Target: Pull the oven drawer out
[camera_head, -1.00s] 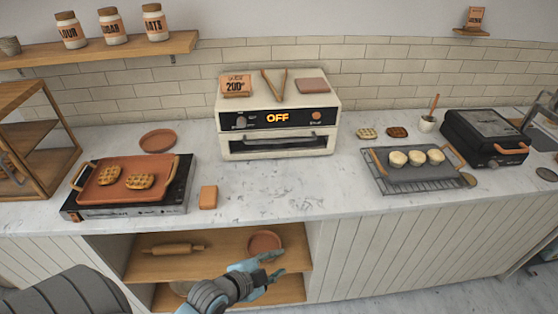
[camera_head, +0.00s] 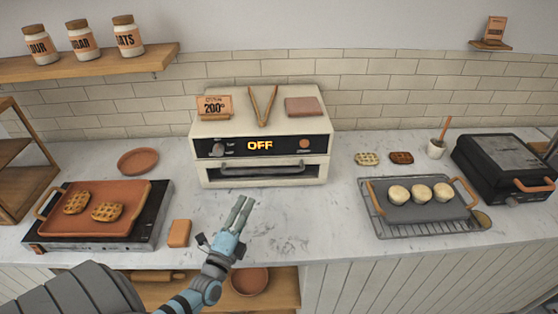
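The cream oven (camera_head: 262,136) stands at the back of the marble counter, and its display reads OFF. The oven drawer (camera_head: 262,169) is the low front section with a grey bar handle, and it looks closed. My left gripper (camera_head: 241,212) is over the counter in front of the oven, pointing up toward the drawer handle and apart from it. Its fingers lie close side by side with a thin gap showing, and nothing is seen between them. My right gripper is out of view.
A griddle with a copper tray (camera_head: 128,222) and two waffles stands at left. An orange block (camera_head: 179,233) lies just left of my gripper. A rack with a grey tray (camera_head: 400,211) and three buns is at right. The counter between gripper and rack is clear.

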